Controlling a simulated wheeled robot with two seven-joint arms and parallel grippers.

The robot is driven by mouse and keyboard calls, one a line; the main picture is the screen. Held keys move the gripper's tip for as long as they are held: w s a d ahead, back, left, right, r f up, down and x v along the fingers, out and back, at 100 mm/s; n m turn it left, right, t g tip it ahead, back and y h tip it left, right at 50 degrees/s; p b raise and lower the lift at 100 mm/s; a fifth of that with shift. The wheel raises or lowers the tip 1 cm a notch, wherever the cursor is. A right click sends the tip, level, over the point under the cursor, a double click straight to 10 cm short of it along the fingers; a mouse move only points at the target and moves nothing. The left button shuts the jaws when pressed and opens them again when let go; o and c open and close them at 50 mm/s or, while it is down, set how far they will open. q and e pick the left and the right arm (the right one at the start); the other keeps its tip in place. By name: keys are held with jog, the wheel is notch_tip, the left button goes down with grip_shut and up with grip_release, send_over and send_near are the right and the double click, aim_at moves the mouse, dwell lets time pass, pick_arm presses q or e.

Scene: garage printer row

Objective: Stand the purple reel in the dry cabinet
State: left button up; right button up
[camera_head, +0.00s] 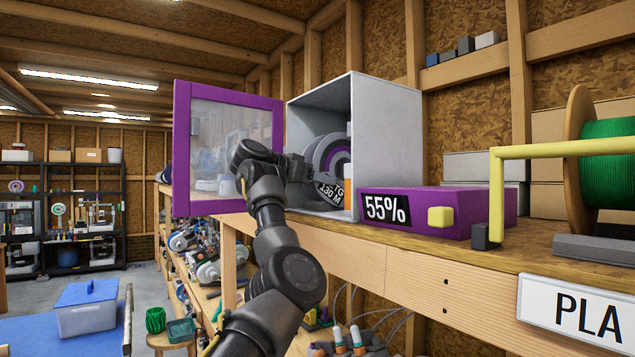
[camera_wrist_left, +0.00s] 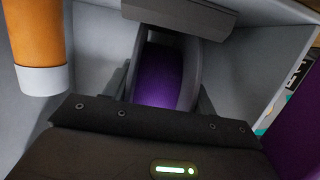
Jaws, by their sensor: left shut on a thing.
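The dry cabinet (camera_head: 398,140) is an open grey box on the wooden shelf, its purple-framed clear door (camera_head: 182,150) swung out to the left. The purple reel (camera_head: 326,153) is upright inside it, with grey flanges and a dark label reading "TG 130 M" at its lower front. My left gripper (camera_head: 300,168) reaches in through the opening and is shut on the reel. In the left wrist view, the purple winding (camera_wrist_left: 160,76) shows between dark flanges at the jaws. The reel's underside is hidden, so I cannot tell whether it bears on the floor. My right gripper is out of view.
An orange cylinder with a white end (camera_wrist_left: 40,45) is beside the reel in the left wrist view. A purple box reading 55% (camera_head: 440,210) sits at the cabinet's front right. A yellow bar (camera_head: 560,148) and green reel (camera_head: 605,165) stand farther right.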

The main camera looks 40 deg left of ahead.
pick_arm(q)
jog(key=shift+f, duration=0.1)
dwell(0.3)
jog(key=o, duration=2.1)
jog(key=shift+f, duration=0.1)
